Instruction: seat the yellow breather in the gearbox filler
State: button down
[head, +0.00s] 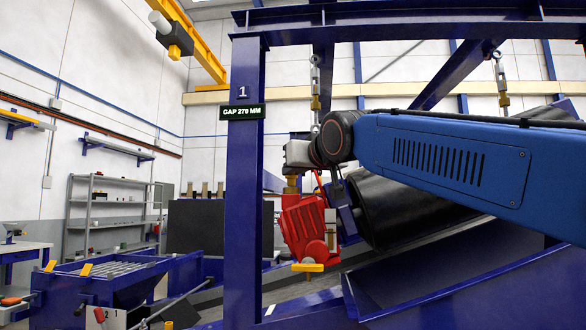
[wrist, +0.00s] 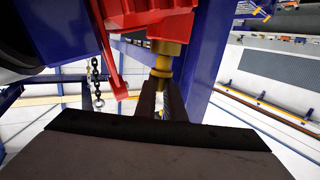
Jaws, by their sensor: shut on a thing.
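The red gearbox (head: 306,225) hangs beside the black drum, right of the blue post. My gripper (head: 291,174) is above its top left part. In the wrist view my gripper (wrist: 161,100) has its dark fingers shut on the yellow breather (wrist: 160,72), a brass-coloured piece. The breather lies in line with the brass-coloured filler (wrist: 167,48) on the red gearbox (wrist: 150,20) and appears to meet it. I cannot tell how deep it sits. In the head view, brass-coloured parts (head: 291,186) show between my gripper and the gearbox; the join is too small to read.
The black drum (head: 395,205) is close on the right. Chains (head: 315,85) hang from the blue frame above. A grey shelf (head: 110,215) stands farther left.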

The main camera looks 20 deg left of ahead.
jog(key=shift+f, duration=0.8)
jog(key=c, duration=1.8)
grip_release()
jog(key=shift+o, duration=0.2)
jog(key=shift+s+d, duration=0.1)
jog(key=v, duration=1.7)
jog(key=shift+d+f, duration=0.1)
jog(key=shift+d, duration=0.05)
